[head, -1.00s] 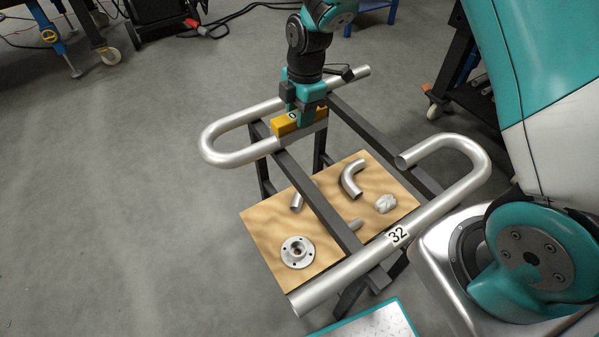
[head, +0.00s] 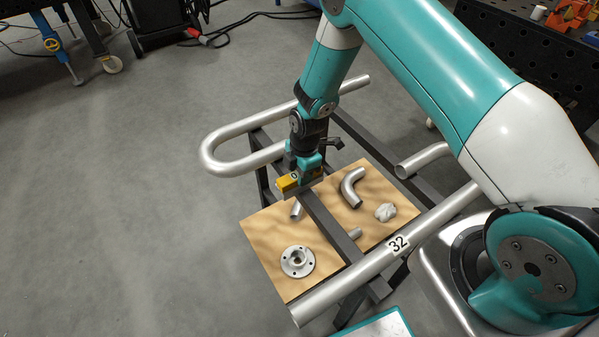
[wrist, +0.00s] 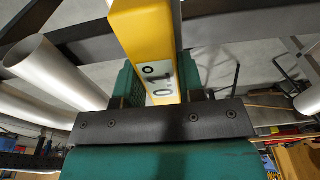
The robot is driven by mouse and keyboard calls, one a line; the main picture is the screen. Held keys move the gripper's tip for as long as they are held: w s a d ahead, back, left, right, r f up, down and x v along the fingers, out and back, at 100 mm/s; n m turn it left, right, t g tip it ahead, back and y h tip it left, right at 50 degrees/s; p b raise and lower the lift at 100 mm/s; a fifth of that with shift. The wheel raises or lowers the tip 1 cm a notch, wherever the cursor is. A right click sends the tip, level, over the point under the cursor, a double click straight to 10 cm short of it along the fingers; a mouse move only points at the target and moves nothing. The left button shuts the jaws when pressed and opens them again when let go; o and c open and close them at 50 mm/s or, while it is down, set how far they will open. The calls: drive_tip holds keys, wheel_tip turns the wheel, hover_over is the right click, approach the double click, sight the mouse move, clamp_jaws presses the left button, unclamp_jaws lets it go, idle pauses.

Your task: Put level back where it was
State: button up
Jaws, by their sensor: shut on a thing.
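The level is a yellow block with a grey lower part (head: 288,184) in the head view. It fills the upper middle of the wrist view as a yellow bar (wrist: 147,40) with a small display. My gripper (head: 302,175) is shut on the level and holds it over the near-left dark rail of the stand, between the two pipe coils. I cannot tell whether the level touches the rail. The far serpentine coil (head: 225,160) lies across the stand's rails at the back left. The near coil (head: 345,279), marked 32, lies across them at the front.
A wooden shelf (head: 262,232) low in the stand holds a flange (head: 297,261), a pipe elbow (head: 352,187), a crumpled grey lump (head: 385,212) and short pipe pieces. My arm hides part of the near coil. The grey floor at left is clear.

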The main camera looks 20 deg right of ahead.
drive_tip(key=shift+f, duration=0.1)
drive_tip(key=o, duration=1.1)
drive_tip(key=shift+c, duration=0.2)
